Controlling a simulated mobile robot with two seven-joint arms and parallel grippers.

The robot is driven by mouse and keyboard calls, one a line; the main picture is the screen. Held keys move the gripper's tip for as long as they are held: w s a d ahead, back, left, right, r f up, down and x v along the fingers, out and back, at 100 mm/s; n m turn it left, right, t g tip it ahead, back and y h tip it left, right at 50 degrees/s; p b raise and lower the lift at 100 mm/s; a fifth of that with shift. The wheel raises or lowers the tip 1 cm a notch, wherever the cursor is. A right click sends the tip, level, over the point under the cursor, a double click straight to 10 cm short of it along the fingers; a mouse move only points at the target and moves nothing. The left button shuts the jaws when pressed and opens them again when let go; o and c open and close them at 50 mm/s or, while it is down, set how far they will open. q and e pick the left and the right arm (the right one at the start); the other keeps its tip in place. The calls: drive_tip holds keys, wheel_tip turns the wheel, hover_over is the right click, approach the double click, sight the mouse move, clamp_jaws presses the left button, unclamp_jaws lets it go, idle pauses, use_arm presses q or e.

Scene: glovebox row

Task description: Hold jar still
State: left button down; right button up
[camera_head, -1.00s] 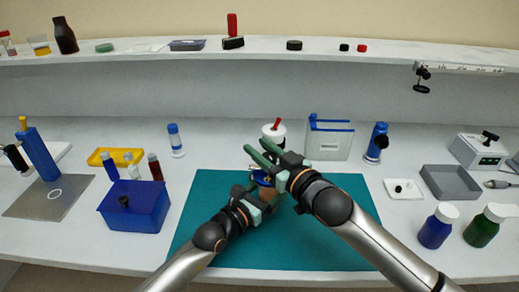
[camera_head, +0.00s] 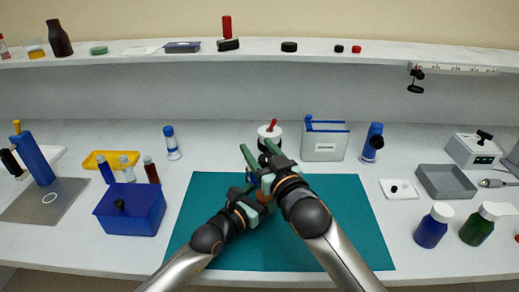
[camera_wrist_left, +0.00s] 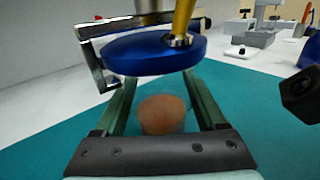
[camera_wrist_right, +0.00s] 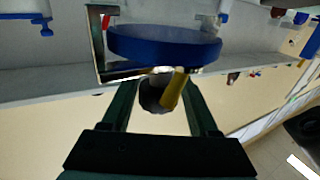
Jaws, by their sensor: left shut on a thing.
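The jar is a clear vessel with brown contents (camera_wrist_left: 163,115) and a blue lid (camera_wrist_left: 155,52). A metal wire clasp (camera_wrist_left: 97,55) shows at the lid's side, and a yellow lever (camera_wrist_left: 183,20) stands at its top. My left gripper (camera_wrist_left: 157,82) has one finger on each side of the jar's body and is shut on it.
A teal mat (camera_head: 340,225) lies below both arms. A white jar with a red stick (camera_head: 269,133) stands behind the grippers. A blue box (camera_head: 132,212) is left of the mat; a grey tray (camera_head: 447,182) and blue bottle (camera_head: 432,228) are right. The mat's right side is clear.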

drive_tip(key=shift+o, duration=0.6)
drive_tip(key=shift+d, duration=0.1)
drive_tip(key=shift+s+d, duration=0.1)
drive_tip(key=shift+s, duration=0.05)
drive_tip(key=v, duration=1.1)
drive_tip(key=shift+s, duration=0.3)
